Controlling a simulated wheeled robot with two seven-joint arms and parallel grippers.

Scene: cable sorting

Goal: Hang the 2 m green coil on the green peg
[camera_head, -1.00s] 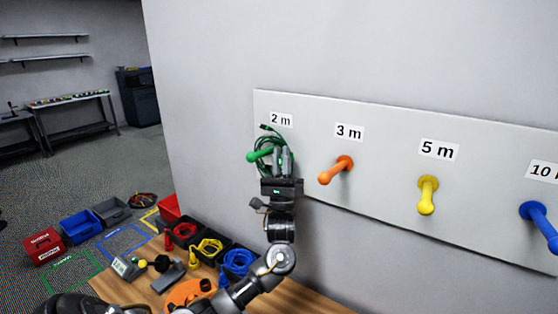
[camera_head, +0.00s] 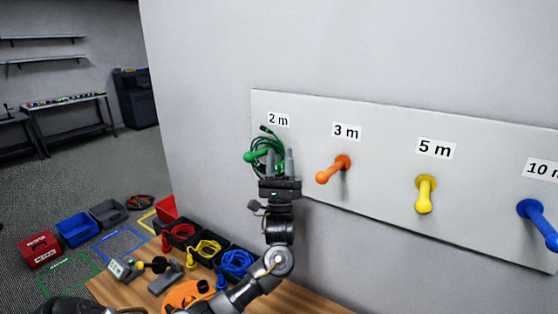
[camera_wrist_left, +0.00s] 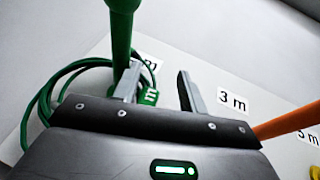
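The green coil (camera_head: 278,150) is at the green peg (camera_head: 254,156) under the 2 m label, and its loops appear to hang around the peg's shaft. In the left wrist view the green peg (camera_wrist_left: 121,35) passes in front of the coil's loops (camera_wrist_left: 45,103), and a green wrapped part of the coil shows between the fingers. My left gripper (camera_head: 279,163) is open just below and right of the peg, its fingers apart on either side of part of the coil. It also shows open in the left wrist view (camera_wrist_left: 160,90). Whether a finger touches the coil is unclear. My right gripper is out of view.
Orange (camera_head: 332,170), yellow (camera_head: 425,195) and blue (camera_head: 537,222) pegs stick out to the right on the same white board (camera_head: 385,125). Below is a wooden table (camera_head: 310,300) with black bins of red, yellow and blue cables. Coloured bins stand on the floor at left.

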